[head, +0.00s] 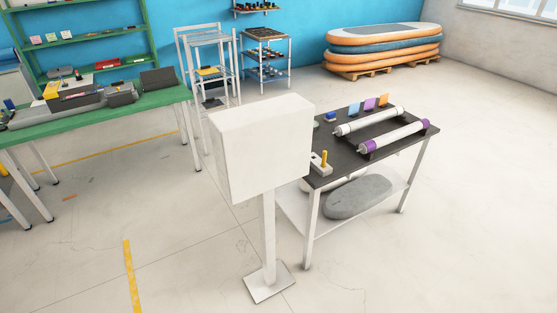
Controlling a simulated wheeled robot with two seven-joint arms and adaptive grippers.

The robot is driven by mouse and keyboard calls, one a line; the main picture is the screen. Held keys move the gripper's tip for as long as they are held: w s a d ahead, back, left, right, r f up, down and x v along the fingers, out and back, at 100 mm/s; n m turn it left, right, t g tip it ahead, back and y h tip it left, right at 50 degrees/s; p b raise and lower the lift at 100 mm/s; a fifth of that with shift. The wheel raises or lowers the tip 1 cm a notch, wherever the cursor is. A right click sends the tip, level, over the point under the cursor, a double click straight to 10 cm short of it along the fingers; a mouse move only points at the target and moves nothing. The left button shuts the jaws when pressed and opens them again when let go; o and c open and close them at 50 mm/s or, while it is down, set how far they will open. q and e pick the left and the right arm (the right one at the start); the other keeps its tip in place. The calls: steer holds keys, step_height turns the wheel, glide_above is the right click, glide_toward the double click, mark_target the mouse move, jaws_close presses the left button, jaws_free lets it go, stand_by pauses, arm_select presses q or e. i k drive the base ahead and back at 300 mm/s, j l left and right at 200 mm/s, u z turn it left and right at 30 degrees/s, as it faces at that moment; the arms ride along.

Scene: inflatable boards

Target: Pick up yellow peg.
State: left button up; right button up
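A small yellow peg (324,158) stands upright in a light block (319,165) near the left front corner of a dark-topped table (334,174). The block's left part is close to or partly behind a white box on a post. Neither of my grippers shows in the head view.
The white box (262,150) on its post (268,235) stands in front of the table's left end. A green workbench (150,98) is at left.

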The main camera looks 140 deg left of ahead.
mark_target(323, 164)
steer(key=u, duration=4.35)
steer(key=i+l+z, duration=0.1)
steer(key=i+l, duration=0.25)
steer(key=i, duration=0.2)
steer(key=i+l+z, duration=0.1)
steer(key=i+l, duration=0.25)
steer(key=i, duration=0.2)
